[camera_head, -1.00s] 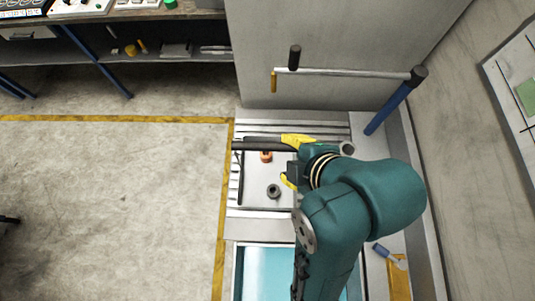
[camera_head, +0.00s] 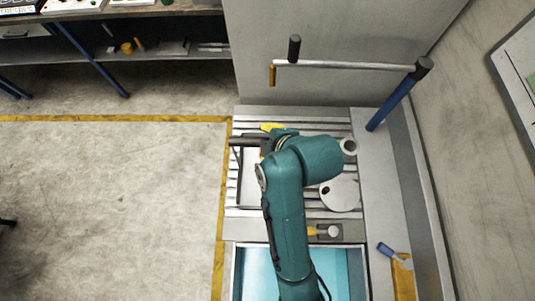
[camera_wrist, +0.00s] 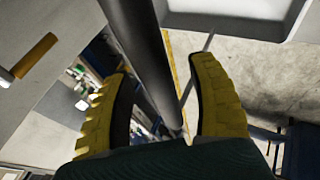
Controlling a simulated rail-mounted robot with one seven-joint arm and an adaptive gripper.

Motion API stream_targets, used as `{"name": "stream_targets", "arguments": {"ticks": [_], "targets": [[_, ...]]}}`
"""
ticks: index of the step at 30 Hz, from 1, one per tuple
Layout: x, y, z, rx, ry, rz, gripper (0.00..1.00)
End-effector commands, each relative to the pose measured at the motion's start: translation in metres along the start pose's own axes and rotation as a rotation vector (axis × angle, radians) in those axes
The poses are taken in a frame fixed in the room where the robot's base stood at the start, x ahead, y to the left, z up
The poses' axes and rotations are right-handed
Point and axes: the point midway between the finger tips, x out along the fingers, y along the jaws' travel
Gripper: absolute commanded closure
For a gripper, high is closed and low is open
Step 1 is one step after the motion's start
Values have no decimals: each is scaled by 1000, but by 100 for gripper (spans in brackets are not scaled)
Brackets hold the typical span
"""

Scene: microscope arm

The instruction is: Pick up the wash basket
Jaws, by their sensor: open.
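The wash basket (camera_head: 250,185) is a shallow grey tray with a raised dark bar handle (camera_head: 241,141). It stands on the slotted metal surface, and my arm hides its right part and contents. My gripper (camera_wrist: 158,70) has yellow ridged fingers and is open. In the wrist view the dark handle bar (camera_wrist: 145,55) runs between the two fingers, with a visible gap on the right side. A light grey part (camera_wrist: 240,12), apparently the basket, shows at the top. In the head view one yellow fingertip shows by the handle; the other is hidden.
A pale disc (camera_head: 340,193) and a ring (camera_head: 348,148) lie right of the arm. A horizontal rail (camera_head: 345,66) on a blue post (camera_head: 391,104) stands behind. A teal-floored basin (camera_head: 333,270) is in front. A blue-handled tool (camera_head: 386,248) lies on the right ledge.

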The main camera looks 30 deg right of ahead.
Motion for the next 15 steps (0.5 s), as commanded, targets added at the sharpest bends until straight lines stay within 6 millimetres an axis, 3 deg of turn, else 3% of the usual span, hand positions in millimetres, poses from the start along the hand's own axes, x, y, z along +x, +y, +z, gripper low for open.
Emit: {"name": "stream_targets", "arguments": {"ticks": [3, 12, 15], "targets": [[0, 0, 0, 0, 0, 0, 44], [0, 0, 0, 0, 0, 0, 100], [0, 0, 0, 0, 0, 0, 100]]}}
